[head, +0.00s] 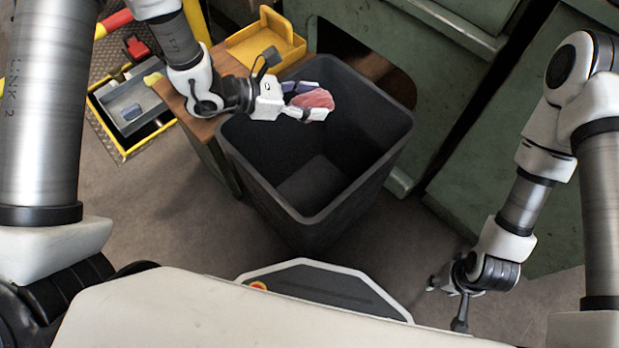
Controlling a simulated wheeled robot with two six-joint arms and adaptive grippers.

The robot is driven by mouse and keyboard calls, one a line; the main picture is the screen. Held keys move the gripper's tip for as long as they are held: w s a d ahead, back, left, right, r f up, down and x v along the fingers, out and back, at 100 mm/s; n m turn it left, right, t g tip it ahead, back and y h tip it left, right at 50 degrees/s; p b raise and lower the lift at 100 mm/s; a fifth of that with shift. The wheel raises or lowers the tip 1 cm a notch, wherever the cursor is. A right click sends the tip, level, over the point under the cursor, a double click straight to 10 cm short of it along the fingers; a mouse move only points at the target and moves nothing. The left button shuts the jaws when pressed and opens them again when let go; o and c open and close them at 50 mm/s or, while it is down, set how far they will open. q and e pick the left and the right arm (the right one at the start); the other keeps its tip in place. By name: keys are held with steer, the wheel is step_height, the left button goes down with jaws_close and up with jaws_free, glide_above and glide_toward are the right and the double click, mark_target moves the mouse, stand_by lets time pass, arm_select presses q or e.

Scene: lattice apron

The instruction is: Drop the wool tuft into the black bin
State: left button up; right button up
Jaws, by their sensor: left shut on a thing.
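The wool tuft (314,100) is pink and sits between the fingertips of my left gripper (308,101). My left gripper is shut on it and holds it over the opening of the black bin (300,217), above the bin's back left part. The bin stands upright on the floor, and the visible part of its inside looks empty. My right gripper (445,291) is low at the right, apart from the bin and partly hidden by its own wrist. I cannot tell whether its fingers are open or shut.
A wooden surface (195,122) with a yellow tray (265,45) stands behind and left of the bin. A grey tray (135,105) lies further left. Green metal cabinets (440,90) close in the back and right. Floor is clear at front left.

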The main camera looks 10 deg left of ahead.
arm_select(q)
step_height(320, 180, down, 4)
steer(key=shift+f+b, duration=0.1)
steer(key=shift+b, duration=1)
steer(key=o, duration=1)
steer(key=shift+c, duration=0.2)
steer(key=v, duration=1.2)
